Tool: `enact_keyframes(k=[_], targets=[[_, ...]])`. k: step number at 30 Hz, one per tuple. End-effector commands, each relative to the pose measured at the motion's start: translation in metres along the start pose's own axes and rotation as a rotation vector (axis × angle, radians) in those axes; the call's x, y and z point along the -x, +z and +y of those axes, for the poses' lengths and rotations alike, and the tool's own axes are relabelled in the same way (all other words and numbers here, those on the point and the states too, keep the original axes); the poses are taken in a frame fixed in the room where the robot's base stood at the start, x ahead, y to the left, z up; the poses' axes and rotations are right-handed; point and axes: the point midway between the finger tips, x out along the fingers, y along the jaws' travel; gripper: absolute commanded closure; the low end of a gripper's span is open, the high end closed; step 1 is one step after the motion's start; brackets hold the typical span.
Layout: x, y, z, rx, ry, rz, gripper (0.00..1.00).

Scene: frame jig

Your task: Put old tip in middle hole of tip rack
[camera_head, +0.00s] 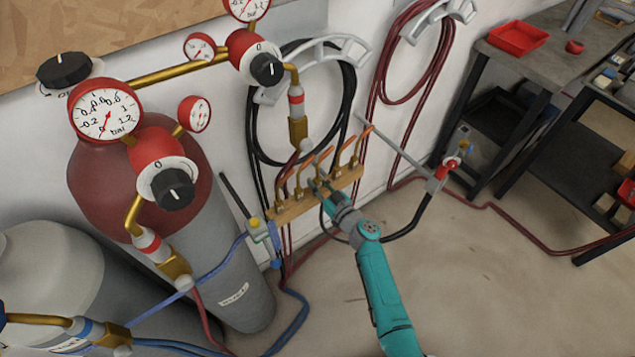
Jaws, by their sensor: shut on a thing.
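The tip rack (291,211) is a light wooden bar near the wall in the middle of the view. Several curved copper tips (358,146) with brass ends stand along it. My gripper (317,184) is at the middle of the rack, reaching in from the lower right. It is shut on a tip, which I take to be the old tip; the gripper and neighbouring tips largely hide it. The middle hole is hidden, so I cannot tell whether the held tip is in it or above it.
Gas cylinders (224,265) with red gauges stand at left. Torches with hoses flank the rack: one with a blue hose (295,309) at left, one with a red handle (446,168) at right. Dark workbenches (560,62) stand at right. The floor (480,290) at lower right is clear.

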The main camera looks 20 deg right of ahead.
Motion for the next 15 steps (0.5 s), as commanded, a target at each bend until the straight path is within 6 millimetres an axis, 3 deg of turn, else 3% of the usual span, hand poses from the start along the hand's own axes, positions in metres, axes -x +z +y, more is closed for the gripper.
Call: enact_keyframes(k=[5,6,9,15], targets=[[-0.0001,0.0018,0.0000,0.001,0.000,0.000,1.00],[-0.0001,0.0016,0.0000,0.001,0.000,0.000,0.67],[-0.0001,0.0016,0.0000,0.000,0.000,0.000,0.47],[0.0000,0.0015,0.0000,0.000,0.000,0.000,0.47]])
